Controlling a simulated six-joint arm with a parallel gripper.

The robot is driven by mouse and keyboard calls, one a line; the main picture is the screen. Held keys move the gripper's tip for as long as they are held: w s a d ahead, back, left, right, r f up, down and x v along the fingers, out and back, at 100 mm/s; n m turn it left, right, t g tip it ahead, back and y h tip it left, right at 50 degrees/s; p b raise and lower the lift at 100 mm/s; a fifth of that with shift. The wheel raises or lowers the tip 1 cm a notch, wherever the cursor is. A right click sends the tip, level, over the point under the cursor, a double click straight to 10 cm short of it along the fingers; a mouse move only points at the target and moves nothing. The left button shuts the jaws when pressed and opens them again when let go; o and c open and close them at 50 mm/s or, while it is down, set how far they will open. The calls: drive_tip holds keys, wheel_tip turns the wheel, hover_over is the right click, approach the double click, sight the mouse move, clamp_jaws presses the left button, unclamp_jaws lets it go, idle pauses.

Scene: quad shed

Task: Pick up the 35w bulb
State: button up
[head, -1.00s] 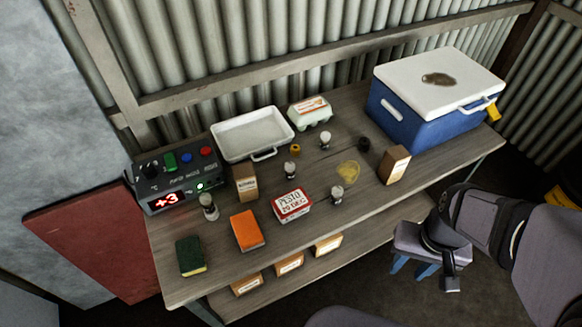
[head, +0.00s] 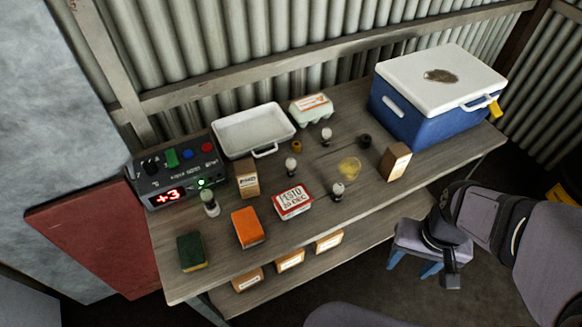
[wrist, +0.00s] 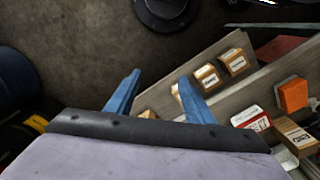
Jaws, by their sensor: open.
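Several bulbs stand on the workbench in the head view: one at the back (head: 326,135), one in the middle (head: 291,165), one nearer the front (head: 338,190), and one at the left by the control box (head: 210,203). Their wattage markings are too small to read, so I cannot tell which is the 35w bulb. My gripper (head: 417,268) is off the bench's front right side, well apart from all the bulbs. In the wrist view its blue fingers (wrist: 156,90) are spread, with nothing visible between them.
Small boxes (head: 290,260) sit on the lower shelf.

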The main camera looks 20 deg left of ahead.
sight(290, 161)
drive_tip(key=w+a+f+n+t+b, duration=0.15)
drive_tip(key=w+a+b, duration=0.25)
drive_tip(key=w+a, duration=0.9)
drive_tip(key=w+a+t+b, duration=0.1)
drive_tip(key=w+a, duration=0.2)
drive_tip(key=a, duration=0.4)
drive_tip(key=w+a+f+t, duration=0.1)
drive_tip(key=w+a, duration=0.2)
drive_tip(key=a, duration=0.4)
drive_tip(key=w+a+t+y+b, duration=0.1)
drive_tip(key=w+a, duration=0.2)
drive_tip(key=a, duration=0.4)
drive_tip(key=shift+a+f+n+b, duration=0.35)
drive_tip(key=shift+f, duration=0.05)
drive_tip(key=shift+d+p+x, duration=0.15)
drive_tip(key=shift+p+x, duration=0.45)
drive_tip(key=shift+x, duration=1.25)
drive_tip(key=shift+d+p+x, duration=0.15)
drive_tip(key=shift+p+x, duration=0.4)
drive_tip(key=shift+x, duration=1.25)
drive_tip(key=shift+w, duration=0.1)
drive_tip(key=c, duration=1.1)
